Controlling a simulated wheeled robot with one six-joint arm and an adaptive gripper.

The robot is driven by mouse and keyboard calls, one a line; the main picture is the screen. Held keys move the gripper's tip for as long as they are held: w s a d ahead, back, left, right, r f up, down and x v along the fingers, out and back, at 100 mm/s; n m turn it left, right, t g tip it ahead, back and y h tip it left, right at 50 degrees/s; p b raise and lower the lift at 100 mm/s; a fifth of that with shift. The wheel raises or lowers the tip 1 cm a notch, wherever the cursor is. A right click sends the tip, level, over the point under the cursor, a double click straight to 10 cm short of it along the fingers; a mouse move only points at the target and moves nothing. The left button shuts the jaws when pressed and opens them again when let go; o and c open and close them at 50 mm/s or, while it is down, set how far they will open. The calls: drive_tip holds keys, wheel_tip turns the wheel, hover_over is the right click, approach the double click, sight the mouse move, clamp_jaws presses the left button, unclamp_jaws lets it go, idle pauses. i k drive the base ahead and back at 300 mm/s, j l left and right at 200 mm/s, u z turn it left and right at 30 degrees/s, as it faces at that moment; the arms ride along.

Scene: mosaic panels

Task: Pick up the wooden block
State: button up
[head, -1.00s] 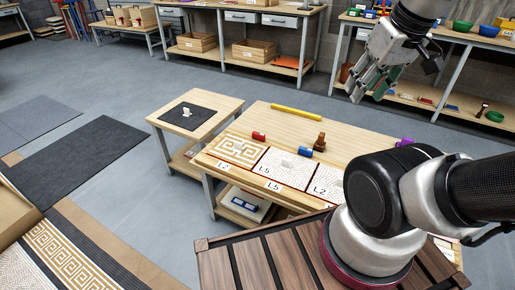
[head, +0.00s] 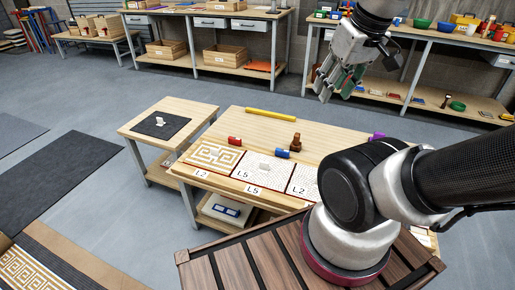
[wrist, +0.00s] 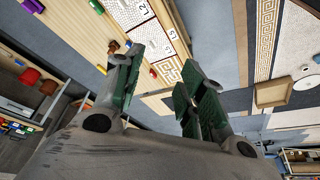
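The likely wooden block is a small brown upright piece (head: 295,142) with a narrower top, standing on the work table (head: 330,140) behind the white mosaic panels. In the wrist view a small brown piece (wrist: 113,46) near the left finger may be the same one. My gripper (head: 335,92) hangs in the air, above and to the right of the block in the head view. In the wrist view my gripper (wrist: 163,65) has its two green-padded fingers wide apart with nothing between them.
A red cylinder (head: 235,141), a blue cylinder (head: 282,154), a purple piece (head: 378,136) and a yellow bar (head: 270,114) lie on the table. A side table (head: 190,110) stands left. Shelved benches line the back.

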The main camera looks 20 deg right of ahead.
sight(295, 146)
drive_tip(key=i+j+z, duration=0.4)
drive_tip(key=j, duration=0.15)
drive_tip(key=i+j+z, duration=0.2)
drive_tip(key=j+z, duration=0.15)
drive_tip(key=j, duration=0.25)
drive_tip(key=i+j+z, duration=0.2)
drive_tip(key=j, duration=0.15)
drive_tip(key=k, duration=0.1)
